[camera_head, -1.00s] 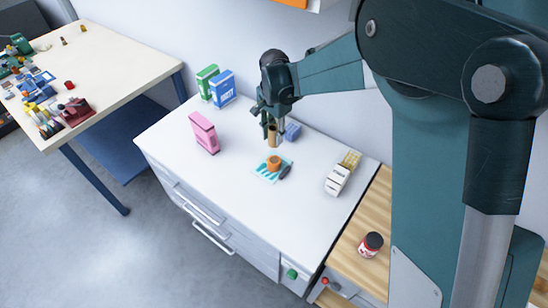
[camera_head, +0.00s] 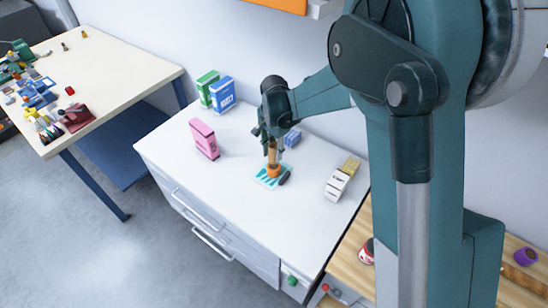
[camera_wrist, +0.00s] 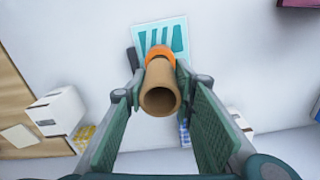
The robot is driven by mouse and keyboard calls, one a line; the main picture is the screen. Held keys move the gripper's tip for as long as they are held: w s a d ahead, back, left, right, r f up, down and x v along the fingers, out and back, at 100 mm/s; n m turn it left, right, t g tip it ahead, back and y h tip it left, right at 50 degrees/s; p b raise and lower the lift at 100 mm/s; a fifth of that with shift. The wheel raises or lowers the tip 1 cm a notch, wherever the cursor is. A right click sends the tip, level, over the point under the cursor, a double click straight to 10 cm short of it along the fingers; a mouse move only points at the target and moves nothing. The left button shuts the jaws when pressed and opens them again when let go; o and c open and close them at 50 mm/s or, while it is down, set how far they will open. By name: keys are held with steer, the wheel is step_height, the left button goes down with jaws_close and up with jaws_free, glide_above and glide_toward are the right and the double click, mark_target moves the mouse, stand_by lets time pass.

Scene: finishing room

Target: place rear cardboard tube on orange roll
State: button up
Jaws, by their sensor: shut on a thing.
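The brown cardboard tube (camera_head: 271,156) is upright between the fingers of my gripper (camera_head: 272,146), which is shut on it. In the wrist view I look at the tube's open end (camera_wrist: 160,99), with a finger at each side. The orange roll (camera_head: 274,171) stands on a teal-and-white card on the white cabinet top. The tube's lower end is right over the roll, and the two overlap in both views. The roll also shows beyond the tube in the wrist view (camera_wrist: 159,51). Whether they touch I cannot tell.
A pink box (camera_head: 204,138) stands left, a small blue box (camera_head: 292,137) behind, white (camera_head: 337,185) and yellow boxes right. Green and blue boxes stand at the back. The cabinet's front is clear.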

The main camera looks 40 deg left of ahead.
mark_target(274, 157)
steer(key=shift+f, duration=1.6)
steer(key=shift+f, duration=0.15)
steer(key=o, duration=0.7)
steer(key=shift+o, duration=0.2)
step_height(274, 157, up, 12)
steer(key=shift+r, duration=0.15)
